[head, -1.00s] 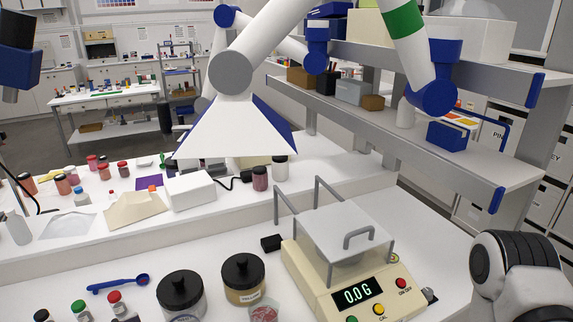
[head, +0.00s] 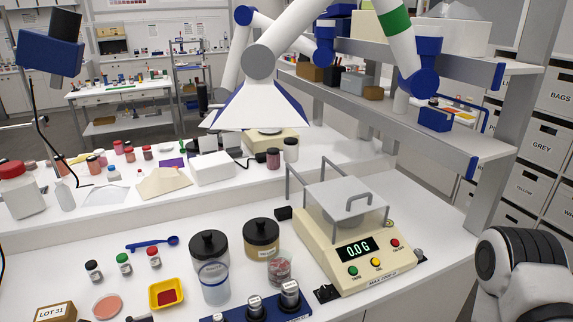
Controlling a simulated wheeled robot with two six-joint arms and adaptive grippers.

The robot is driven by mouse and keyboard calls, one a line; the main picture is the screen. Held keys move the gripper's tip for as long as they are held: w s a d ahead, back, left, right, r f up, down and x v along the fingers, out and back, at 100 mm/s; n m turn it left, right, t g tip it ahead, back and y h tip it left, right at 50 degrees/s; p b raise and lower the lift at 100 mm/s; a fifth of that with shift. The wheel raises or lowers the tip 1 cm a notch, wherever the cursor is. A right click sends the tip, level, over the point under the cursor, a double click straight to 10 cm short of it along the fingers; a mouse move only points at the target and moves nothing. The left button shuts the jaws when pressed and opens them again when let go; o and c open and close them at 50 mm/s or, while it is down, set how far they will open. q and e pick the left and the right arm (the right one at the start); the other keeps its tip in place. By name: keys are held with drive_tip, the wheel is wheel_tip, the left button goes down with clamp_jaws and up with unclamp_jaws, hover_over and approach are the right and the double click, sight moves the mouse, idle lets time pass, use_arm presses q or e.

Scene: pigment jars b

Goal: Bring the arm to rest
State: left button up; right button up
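Part of my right arm (head: 512,270), a white link with a black ribbed joint, stands at the lower right edge. It is to the right of the bench scale (head: 345,265), apart from it in the picture. Neither gripper shows, so I cannot see their fingers or whether they hold anything. No part that I can be sure is my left arm shows.
Two black-lidded jars (head: 208,256) (head: 261,240), a clear beaker (head: 213,285), a yellow tray (head: 166,294) and a blue weight block (head: 265,309) crowd the front bench. A white extractor hood (head: 262,108) hangs over the back ledge. Shelves (head: 400,115) stand at right.

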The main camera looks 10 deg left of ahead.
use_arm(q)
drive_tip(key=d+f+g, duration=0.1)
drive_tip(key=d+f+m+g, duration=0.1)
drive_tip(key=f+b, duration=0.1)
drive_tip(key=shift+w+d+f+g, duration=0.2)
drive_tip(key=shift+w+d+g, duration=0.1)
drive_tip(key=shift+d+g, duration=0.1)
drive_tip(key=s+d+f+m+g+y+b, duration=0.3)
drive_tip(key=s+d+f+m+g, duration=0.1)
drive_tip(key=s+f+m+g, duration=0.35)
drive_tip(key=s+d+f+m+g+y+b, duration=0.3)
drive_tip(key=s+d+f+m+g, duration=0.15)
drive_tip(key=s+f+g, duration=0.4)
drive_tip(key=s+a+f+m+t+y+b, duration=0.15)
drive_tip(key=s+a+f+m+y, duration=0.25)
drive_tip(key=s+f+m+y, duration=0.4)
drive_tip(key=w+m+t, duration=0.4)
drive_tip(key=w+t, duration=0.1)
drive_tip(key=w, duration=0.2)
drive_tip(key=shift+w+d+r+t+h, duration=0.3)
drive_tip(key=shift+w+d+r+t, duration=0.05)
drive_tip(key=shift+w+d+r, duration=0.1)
use_arm(e)
wheel_tip(320, 180, down, 9)
drive_tip(key=w, duration=0.1)
